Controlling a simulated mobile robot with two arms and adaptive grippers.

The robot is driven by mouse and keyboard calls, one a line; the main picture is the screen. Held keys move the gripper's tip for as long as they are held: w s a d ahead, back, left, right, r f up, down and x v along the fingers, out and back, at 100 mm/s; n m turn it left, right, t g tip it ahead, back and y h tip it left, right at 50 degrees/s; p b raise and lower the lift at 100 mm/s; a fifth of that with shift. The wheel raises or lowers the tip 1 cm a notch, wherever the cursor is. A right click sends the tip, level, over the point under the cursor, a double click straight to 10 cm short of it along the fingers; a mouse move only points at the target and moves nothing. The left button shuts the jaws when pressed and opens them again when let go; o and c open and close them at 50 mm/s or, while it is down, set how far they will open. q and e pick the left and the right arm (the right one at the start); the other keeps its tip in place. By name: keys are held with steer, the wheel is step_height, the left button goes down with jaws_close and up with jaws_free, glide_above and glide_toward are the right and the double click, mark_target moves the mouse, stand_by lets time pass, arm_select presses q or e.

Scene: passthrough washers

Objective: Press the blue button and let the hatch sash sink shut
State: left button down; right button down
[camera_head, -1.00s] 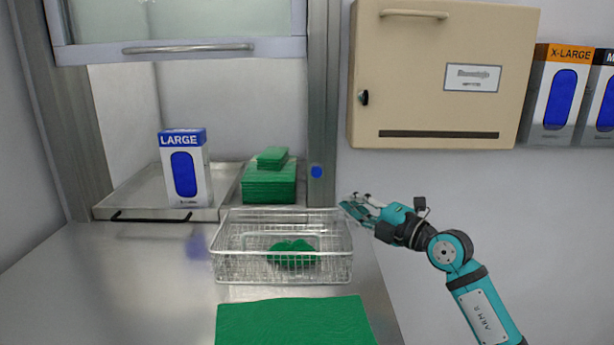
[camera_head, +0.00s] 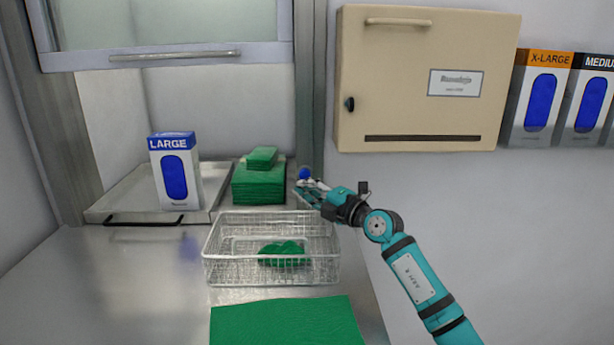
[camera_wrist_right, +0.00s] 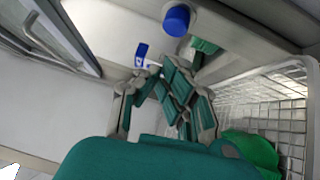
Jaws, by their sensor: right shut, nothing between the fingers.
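The blue button (camera_head: 305,173) is on the steel post to the right of the hatch opening. It also shows in the wrist view as a short blue cylinder (camera_wrist_right: 176,20) above the fingertips. My right gripper (camera_head: 306,186) is shut and empty, its tips just below the button in the head view. In the wrist view the gripper (camera_wrist_right: 168,84) shows no clear contact with the button. The hatch sash (camera_head: 170,56) is raised, with its bar handle above the open hatch; part of it shows in the wrist view (camera_wrist_right: 60,40). My left gripper is out of view.
A wire basket (camera_head: 222,264) with a green item stands on the counter below my right gripper. A beige cabinet (camera_head: 425,105) hangs to the right.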

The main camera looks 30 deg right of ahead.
mark_target(305, 175)
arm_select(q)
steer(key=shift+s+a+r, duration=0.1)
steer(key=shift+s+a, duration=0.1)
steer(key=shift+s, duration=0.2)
arm_select(e)
steer(key=shift+w+d+r, duration=0.1)
steer(key=shift+w+d, duration=0.85)
steer(key=shift+w, duration=0.25)
